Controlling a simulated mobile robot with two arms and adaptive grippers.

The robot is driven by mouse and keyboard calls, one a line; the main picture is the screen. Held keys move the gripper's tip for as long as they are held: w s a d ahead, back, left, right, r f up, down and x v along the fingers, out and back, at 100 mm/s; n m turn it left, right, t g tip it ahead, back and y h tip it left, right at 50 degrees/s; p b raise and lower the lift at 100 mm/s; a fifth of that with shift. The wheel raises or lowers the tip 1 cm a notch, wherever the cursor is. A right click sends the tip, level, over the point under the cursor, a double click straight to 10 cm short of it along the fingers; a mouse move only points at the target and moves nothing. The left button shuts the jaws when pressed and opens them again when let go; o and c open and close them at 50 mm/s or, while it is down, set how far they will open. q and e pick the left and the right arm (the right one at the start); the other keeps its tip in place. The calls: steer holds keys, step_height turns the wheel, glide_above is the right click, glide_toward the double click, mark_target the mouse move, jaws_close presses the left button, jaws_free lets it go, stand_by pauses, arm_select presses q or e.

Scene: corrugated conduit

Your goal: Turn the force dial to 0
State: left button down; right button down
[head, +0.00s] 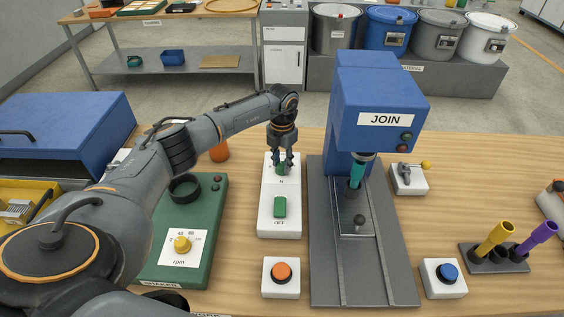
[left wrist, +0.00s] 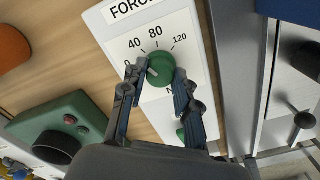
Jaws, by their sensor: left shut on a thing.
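The force dial is a round green knob on a white panel headed FORCE; in the left wrist view the knob (left wrist: 160,69) sits under a scale marked 0, 40, 80 and 120. A pale mark shows on its left side, toward the 0 end, but the exact reading is hard to tell. My left gripper (head: 283,160) points down at the panel's far end, its fingers on either side of the knob. In the left wrist view my left gripper (left wrist: 159,76) is shut on the knob. In the head view the fingers partly hide the dial. My right gripper is not in view.
A green rocker switch (head: 280,207) marked OFF sits nearer on the panel. The blue JOIN press (head: 376,95) stands close right. The green rpm box (head: 201,232) is to the left. An orange button (head: 281,272) and a blue button (head: 447,272) are in front.

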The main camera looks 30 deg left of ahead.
mark_target(282, 164)
arm_select(q)
steer(key=n, duration=0.3)
steer(key=shift+n, duration=0.4)
steer(key=shift+n+p, duration=0.35)
steer(key=shift+n, duration=1.55)
steer(key=c, duration=1)
jaws_free()
step_height(282, 164, up, 12)
